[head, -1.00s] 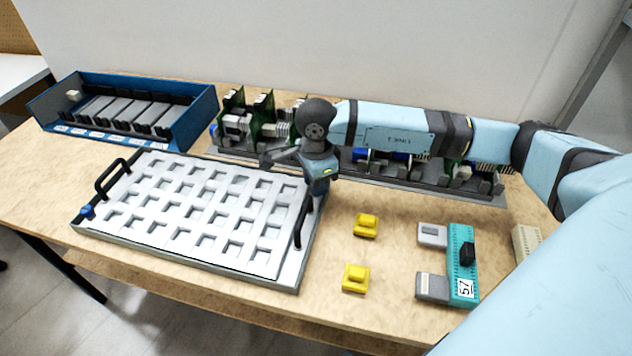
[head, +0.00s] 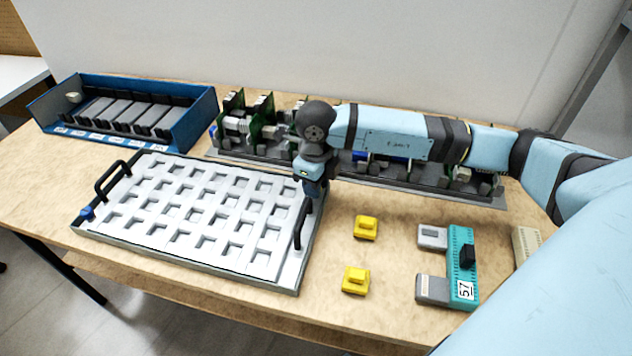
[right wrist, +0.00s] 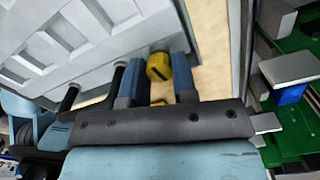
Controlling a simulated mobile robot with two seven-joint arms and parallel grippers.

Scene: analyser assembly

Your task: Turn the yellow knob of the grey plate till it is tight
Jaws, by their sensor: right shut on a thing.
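The grey plate (head: 284,287) lies on the table at left centre in the head view, with a pale grid of square pockets and a black handle at each end. The yellow knob (right wrist: 159,66) shows in the right wrist view at the plate's edge, with a dark slot line on its face. My right gripper (right wrist: 158,80) is shut on the knob, one blue finger on each side. In the head view my right gripper (head: 313,188) is at the plate's far right corner and hides the knob. My left gripper is not in view.
A circuit-board rack (head: 395,180) stands close behind my right gripper. A blue open box (head: 180,125) is at the back left. Two yellow blocks (head: 366,228) (head: 356,279) and a teal module (head: 462,275) lie to the right. Bare table lies between the plate and blocks.

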